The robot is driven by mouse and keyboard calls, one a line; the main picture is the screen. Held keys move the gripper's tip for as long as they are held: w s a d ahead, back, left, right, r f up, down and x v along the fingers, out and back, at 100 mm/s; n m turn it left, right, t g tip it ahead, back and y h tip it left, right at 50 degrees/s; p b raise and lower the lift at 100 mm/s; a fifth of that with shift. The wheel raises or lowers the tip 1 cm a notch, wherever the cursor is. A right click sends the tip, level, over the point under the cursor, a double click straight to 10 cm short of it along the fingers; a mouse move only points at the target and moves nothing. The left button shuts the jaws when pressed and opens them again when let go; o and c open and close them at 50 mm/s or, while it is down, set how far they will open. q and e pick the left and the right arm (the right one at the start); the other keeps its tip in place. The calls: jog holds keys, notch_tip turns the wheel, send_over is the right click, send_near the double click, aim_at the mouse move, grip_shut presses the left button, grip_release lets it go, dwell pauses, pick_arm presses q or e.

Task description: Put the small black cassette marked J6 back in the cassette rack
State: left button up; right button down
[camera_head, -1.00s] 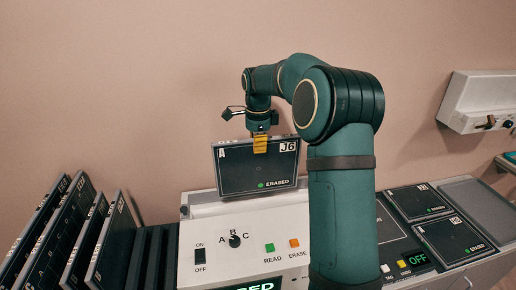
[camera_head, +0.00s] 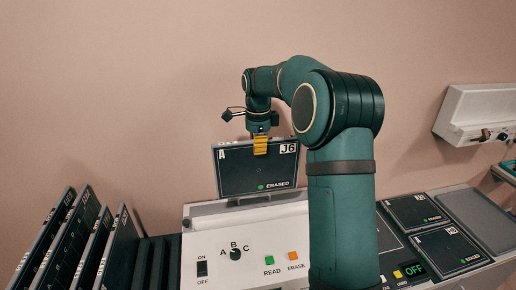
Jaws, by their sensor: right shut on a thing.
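The black cassette J6 (camera_head: 236,171) is upright above the back of the white reader console. It carries a white J6 label, a letter A and a green light by the word ERASED. My right gripper (camera_head: 260,147), with yellow fingers, is shut on its top edge. I cannot tell whether the cassette's lower edge touches the console's slot. The cassette rack (camera_head: 158,262) is at the lower left. Several dark cassettes lean in its left part, and dark empty slots show on its right. My left gripper is not in view.
The white reader console (camera_head: 215,248) has an on/off switch, an A-B-C knob and READ and ERASE buttons. Two dark cassettes (camera_head: 415,211) (camera_head: 449,250) lie flat at the right, beside a grey tray (camera_head: 482,218). A white wall unit (camera_head: 476,112) hangs at the far right.

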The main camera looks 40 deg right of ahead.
jog(key=shift+r, duration=1.85)
